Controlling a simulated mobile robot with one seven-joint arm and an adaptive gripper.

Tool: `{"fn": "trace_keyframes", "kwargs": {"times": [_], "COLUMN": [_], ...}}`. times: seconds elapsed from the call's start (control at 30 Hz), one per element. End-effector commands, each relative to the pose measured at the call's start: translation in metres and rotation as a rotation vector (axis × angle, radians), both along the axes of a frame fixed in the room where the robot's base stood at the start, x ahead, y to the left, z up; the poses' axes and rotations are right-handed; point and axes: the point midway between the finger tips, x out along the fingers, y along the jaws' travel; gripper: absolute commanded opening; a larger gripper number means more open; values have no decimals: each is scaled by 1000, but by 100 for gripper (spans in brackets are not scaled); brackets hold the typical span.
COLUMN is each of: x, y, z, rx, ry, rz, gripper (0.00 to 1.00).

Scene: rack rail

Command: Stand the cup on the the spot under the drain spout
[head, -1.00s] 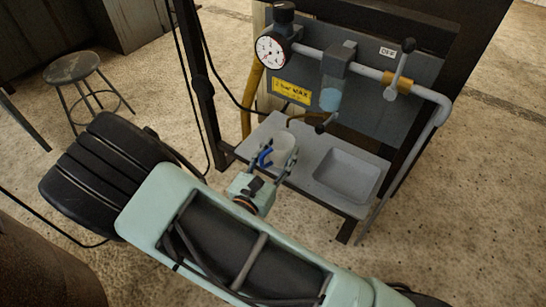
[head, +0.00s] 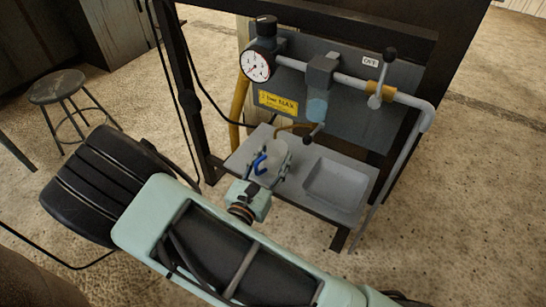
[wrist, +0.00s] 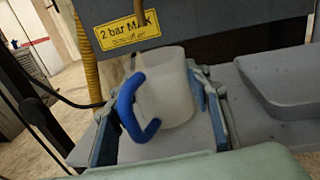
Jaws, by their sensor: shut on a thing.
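The cup (head: 278,153) is whitish and translucent with a blue handle (head: 259,163). It also shows large in the wrist view (wrist: 168,92), with its handle toward the left. My gripper (wrist: 160,108) is shut on the cup, one finger on each side. The cup is over the left part of the grey shelf (head: 245,157); I cannot tell whether its base touches it. A thin brassy tube (head: 291,126), seemingly the drain spout, bends down behind the cup from below the clear bowl (head: 316,109). The spot under it is hidden by the cup and gripper.
A recessed basin (head: 335,187) is right of the cup. A gauge (head: 255,66), a grey pipe (head: 350,82) and a lever (head: 383,80) are above. A yellow hose (head: 238,100) hangs at the left. A stool (head: 57,88) stands far left.

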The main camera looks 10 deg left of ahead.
Motion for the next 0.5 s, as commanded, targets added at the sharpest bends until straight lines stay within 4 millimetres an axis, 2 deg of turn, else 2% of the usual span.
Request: {"fn": "trace_keyframes", "kwargs": {"times": [0.47,0.5], "x": [0,0], "y": [0,0], "z": [-10,-10], "rx": [0,0], "ry": [-1,-1], "rz": [0,0], "gripper": [20,46]}}
